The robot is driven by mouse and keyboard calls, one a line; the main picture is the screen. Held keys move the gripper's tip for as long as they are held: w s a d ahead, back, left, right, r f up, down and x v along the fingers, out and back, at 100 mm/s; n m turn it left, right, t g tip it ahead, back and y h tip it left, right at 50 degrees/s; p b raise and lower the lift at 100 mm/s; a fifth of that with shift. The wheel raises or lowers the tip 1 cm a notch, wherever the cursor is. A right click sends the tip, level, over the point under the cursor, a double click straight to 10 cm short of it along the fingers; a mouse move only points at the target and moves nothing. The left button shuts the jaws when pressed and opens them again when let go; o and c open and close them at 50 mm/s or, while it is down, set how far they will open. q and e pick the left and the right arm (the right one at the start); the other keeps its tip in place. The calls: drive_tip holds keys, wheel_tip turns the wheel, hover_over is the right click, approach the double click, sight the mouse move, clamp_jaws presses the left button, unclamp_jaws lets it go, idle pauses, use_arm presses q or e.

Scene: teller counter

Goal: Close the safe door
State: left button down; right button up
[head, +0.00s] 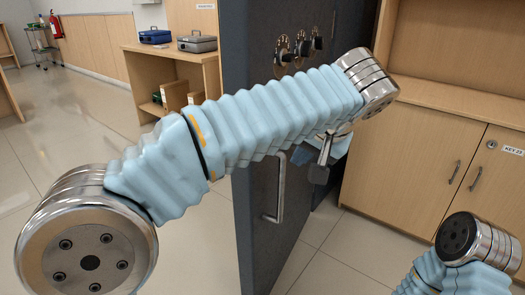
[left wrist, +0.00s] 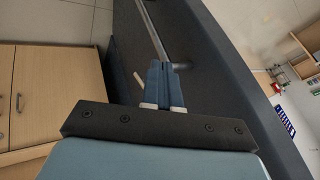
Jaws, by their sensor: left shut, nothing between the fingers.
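The safe door (head: 262,150) is a tall dark grey panel standing open in the middle of the head view. Its face carries a vertical bar handle (head: 280,190) and several metal lock knobs (head: 300,47). My left arm crosses in front of it and hides part of it. My left gripper (head: 320,165) is mostly hidden by my arm, by the door's face right of the handle. In the left wrist view the left gripper (left wrist: 164,85) is shut and empty, with the dark door (left wrist: 215,95) close beyond its fingers; contact is unclear. My right gripper is out of view.
Wooden cabinets (head: 415,165) stand to the right of the door. A wooden desk (head: 170,75) with a blue cash box (head: 155,36) and a grey cash box (head: 197,42) stands behind on the left.

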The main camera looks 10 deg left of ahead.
sight(282, 164)
use_arm(q)
drive_tip(key=x, duration=0.2)
drive_tip(key=a+b+x, duration=0.1)
drive_tip(key=x, duration=0.2)
drive_tip(key=b+x, duration=0.1)
drive_tip(key=x, duration=0.1)
drive_tip(key=shift+w+a+r, duration=0.2)
drive_tip(key=shift+w+a, duration=0.4)
drive_tip(key=shift+a, duration=0.4)
drive_tip(key=shift+w+a, duration=0.2)
drive_tip(key=shift+a, duration=0.45)
drive_tip(key=shift+w+a, duration=0.25)
drive_tip(key=shift+a, duration=0.4)
